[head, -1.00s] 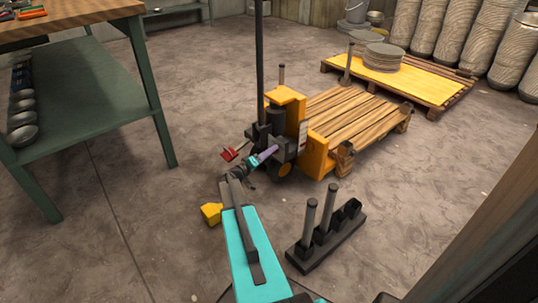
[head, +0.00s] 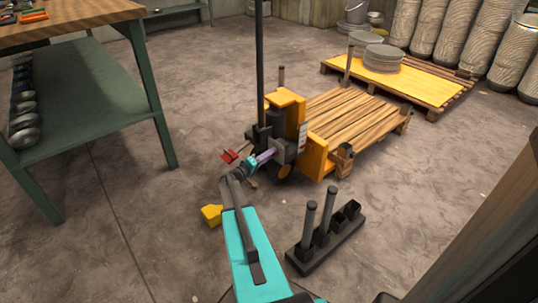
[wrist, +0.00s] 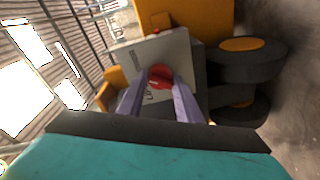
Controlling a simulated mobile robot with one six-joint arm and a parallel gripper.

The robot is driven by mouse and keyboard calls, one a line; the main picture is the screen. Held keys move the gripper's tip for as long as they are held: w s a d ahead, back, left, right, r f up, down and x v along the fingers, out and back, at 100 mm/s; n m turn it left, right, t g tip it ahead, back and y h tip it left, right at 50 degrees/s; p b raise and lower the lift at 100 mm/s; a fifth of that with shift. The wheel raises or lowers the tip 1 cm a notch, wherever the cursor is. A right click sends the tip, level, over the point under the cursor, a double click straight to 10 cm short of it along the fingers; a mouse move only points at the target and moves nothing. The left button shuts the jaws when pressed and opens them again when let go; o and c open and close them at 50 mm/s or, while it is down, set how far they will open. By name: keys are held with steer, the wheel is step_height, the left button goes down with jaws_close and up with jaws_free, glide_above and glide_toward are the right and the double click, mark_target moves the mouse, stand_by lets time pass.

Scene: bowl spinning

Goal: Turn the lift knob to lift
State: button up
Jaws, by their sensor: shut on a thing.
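The lift knob (wrist: 160,77) is red and round and sits on a light grey panel (wrist: 135,58) in the wrist view. The panel bears dark lettering, partly hidden by my fingers and too small to read surely. My gripper (wrist: 160,84) has two purple fingers closed on the knob, one on each side. In the head view my gripper (head: 266,156) reaches the side of the orange pallet truck (head: 288,104). The knob's own turn angle cannot be read.
A wooden pallet (head: 350,118) is on the truck's far side. A black rack (head: 325,246) with upright posts stands right of my arm. A yellow block (head: 211,215) lies on the floor to its left. A green shelf table (head: 90,110) is at left.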

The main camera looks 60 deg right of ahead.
steer(key=n+p, duration=0.4)
steer(key=p, duration=0.1)
steer(key=n+g+y+p, duration=0.1)
steer(key=n+p, duration=0.8)
steer(key=n, duration=0.1)
steer(key=shift+w+d+r+p, duration=0.25)
steer(key=shift+p, duration=0.15)
steer(key=shift+n+y, duration=0.3)
steer(key=shift+n, duration=0.1)
steer(key=o, duration=0.9)
steer(key=shift+o, duration=0.6)
steer(key=shift+a+f, duration=0.1)
steer(key=shift+f, duration=0.05)
steer(key=shift+a, duration=0.1)
